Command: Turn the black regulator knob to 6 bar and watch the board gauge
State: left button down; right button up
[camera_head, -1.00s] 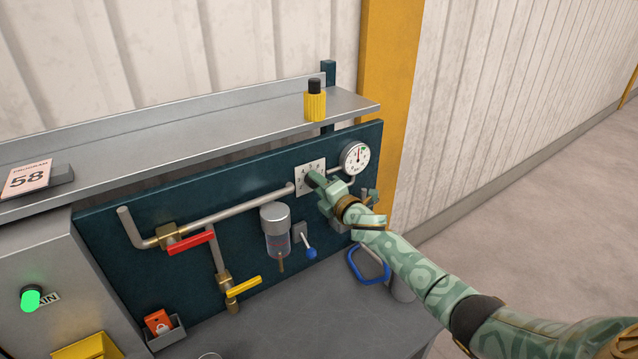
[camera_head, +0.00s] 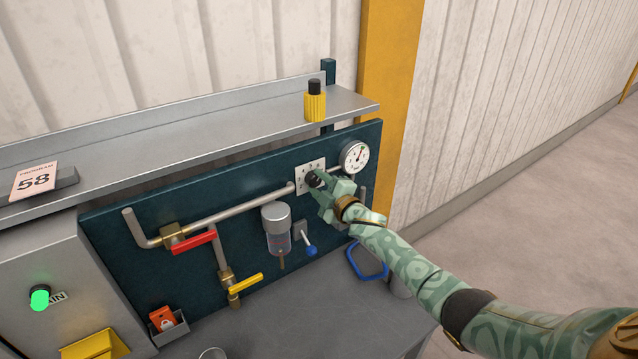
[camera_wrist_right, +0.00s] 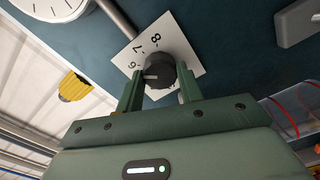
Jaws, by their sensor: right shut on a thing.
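The black regulator knob (camera_head: 313,179) sits on a white numbered plate (camera_head: 303,165) on the dark blue board. My right gripper (camera_head: 321,184) is shut on the knob. In the right wrist view the knob (camera_wrist_right: 160,68) is between the two fingers (camera_wrist_right: 158,84). Its white mark points left, near the 6; the fingers hide part of the scale, so the exact setting is hard to tell. The board gauge (camera_head: 355,157) is round and white, up and right of the knob; its needle points to the upper right. Its figures are too small to read. My left gripper is out of view.
A shelf (camera_head: 220,133) with a yellow, black-topped object (camera_head: 315,103) runs above the board. Pipes with red (camera_head: 192,243) and yellow (camera_head: 246,283) handles, a filter bowl (camera_head: 277,228) and a blue-tipped lever (camera_head: 308,247) lie left of and below my gripper.

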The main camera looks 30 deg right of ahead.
jog(key=shift+f, duration=0.1)
dwell(0.4)
jog(key=o, duration=1)
jog(key=s+d, duration=0.2)
jog(key=s, duration=1.4)
jog(key=shift+d, duration=0.15)
jog(key=shift+s, duration=0.1)
